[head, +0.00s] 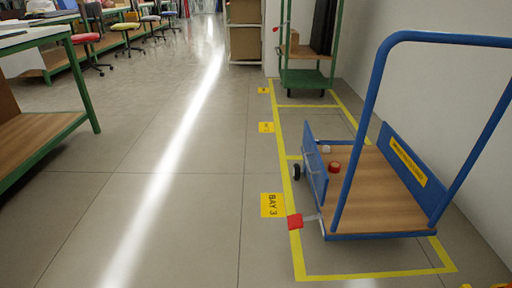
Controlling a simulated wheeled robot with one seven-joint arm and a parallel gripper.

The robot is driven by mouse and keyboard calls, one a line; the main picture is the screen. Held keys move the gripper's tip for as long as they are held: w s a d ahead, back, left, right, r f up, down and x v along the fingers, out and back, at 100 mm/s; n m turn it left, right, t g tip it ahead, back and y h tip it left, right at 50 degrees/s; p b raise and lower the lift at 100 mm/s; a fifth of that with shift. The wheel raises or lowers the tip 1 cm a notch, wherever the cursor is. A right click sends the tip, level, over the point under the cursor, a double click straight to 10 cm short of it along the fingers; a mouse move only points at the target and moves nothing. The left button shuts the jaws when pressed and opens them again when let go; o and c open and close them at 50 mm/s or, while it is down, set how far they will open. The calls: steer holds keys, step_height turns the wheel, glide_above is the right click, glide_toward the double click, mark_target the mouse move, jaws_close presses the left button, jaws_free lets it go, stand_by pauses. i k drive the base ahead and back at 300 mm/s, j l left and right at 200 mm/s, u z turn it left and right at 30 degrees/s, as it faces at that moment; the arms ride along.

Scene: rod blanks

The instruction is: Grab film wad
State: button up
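A small whitish lump (325,149), which may be the film wad, lies on the wooden deck of the blue platform cart (408,207), close to the cart's left side panel. It is too small to make out clearly. A red round object (334,167), perhaps a tape roll, lies just in front of it on the deck.
The cart stands in a yellow-taped bay with a "BAY 3" floor label (272,205). A green trolley (306,77) stands behind, a workbench (40,140) at left. The middle floor is clear.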

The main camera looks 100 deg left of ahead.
mark_target(326, 149)
steer(key=u, duration=2.75)
